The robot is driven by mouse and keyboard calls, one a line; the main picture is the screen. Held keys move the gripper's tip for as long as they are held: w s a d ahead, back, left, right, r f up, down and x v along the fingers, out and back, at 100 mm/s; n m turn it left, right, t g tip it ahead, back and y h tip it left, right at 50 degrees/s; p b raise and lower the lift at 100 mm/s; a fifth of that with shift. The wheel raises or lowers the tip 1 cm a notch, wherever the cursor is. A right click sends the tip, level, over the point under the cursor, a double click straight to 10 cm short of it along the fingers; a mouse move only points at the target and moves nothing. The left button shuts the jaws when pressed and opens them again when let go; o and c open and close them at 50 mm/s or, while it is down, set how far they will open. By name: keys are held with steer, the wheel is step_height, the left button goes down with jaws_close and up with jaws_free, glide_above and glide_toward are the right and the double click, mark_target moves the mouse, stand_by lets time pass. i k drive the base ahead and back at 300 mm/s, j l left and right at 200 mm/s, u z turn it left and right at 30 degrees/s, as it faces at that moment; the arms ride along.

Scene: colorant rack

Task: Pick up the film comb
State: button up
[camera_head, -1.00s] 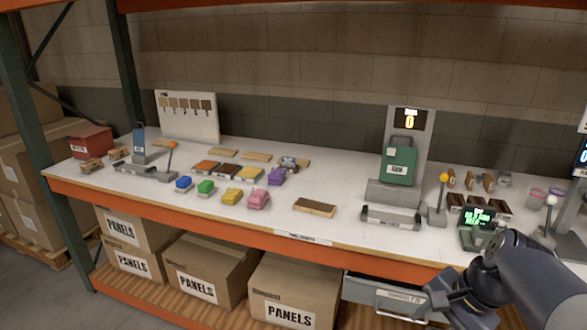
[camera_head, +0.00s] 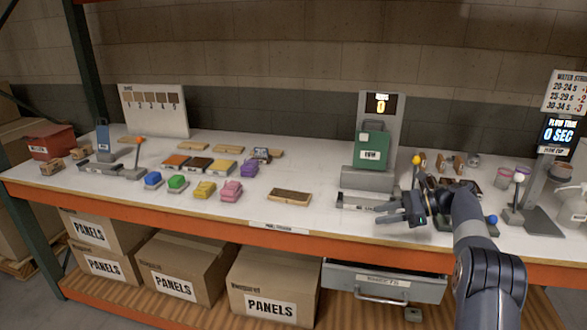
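I cannot pick out the film comb with certainty. A small grey and dark piece (camera_head: 262,154) lies on the bench behind the purple block, too small to identify. My gripper (camera_head: 381,213) is over the front of the bench, right of centre, pointing left. Its two dark fingers look apart with nothing between them. It is in front of the grey stand that holds a green canister (camera_head: 372,147), and well to the right of the small grey piece. My forearm hides part of the bench's right side.
Coloured blocks, including a pink one (camera_head: 231,192), and a brown panel (camera_head: 289,197) lie on the bench (camera_head: 330,222). Levers with yellow (camera_head: 416,160) and white knobs stand near my arm. A grey drawer (camera_head: 384,282) sits below the front edge. Bare bench shows around the brown panel.

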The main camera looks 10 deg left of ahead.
mark_target(262, 153)
steer(key=i+j, duration=0.15)
steer(key=j, duration=0.2)
steer(key=i+j, duration=0.1)
steer(key=j, duration=0.25)
steer(key=i+j, duration=0.15)
steer(key=j, duration=0.15)
steer(key=i+j, duration=0.15)
steer(key=j, duration=0.2)
steer(key=i+j, duration=0.15)
steer(key=j, duration=0.2)
steer(key=i+j, duration=0.5)
steer(key=i, duration=0.25)
